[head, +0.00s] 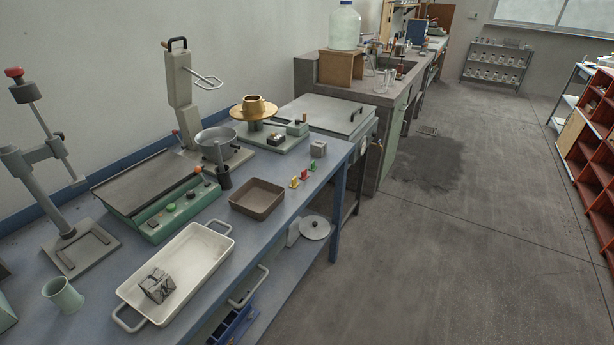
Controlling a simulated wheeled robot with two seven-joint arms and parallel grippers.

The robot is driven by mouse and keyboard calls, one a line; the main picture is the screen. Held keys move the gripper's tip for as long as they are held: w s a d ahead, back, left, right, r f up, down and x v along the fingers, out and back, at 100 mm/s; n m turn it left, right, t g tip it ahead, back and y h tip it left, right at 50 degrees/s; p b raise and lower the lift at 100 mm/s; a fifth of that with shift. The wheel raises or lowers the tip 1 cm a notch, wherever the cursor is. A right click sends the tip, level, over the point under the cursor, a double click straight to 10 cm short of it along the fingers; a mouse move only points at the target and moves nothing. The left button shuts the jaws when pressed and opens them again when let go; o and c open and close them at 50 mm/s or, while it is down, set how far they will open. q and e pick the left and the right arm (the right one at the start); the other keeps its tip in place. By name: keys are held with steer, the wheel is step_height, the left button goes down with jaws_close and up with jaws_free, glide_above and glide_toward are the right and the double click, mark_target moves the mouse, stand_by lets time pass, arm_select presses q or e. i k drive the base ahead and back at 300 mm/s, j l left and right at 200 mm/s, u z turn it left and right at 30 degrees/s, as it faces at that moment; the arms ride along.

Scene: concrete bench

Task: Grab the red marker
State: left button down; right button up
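A small red piece (304,174), which looks like the red marker, stands on the blue bench (275,222) near its right edge. It is in a short row between a yellow piece (294,182) and a green piece (312,166). They are too small to make out in detail. Neither of my grippers is in view.
A brown square tray (257,197) is just left of the row, and a grey block (318,148) sits behind it. A white tray (212,245) holding a dark crumpled-looking block (157,286) is nearer. Open floor (440,260) lies to the right.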

mark_target(304, 177)
steer(key=i+l+u, duration=0.2)
steer(key=l+u, duration=0.2)
steer(key=i+l+u, duration=0.15)
steer(key=l+u, duration=0.6)
steer(key=l, duration=0.2)
steer(key=i+l+u, duration=0.1)
steer(key=l+u, duration=0.25)
steer(key=l, duration=0.15)
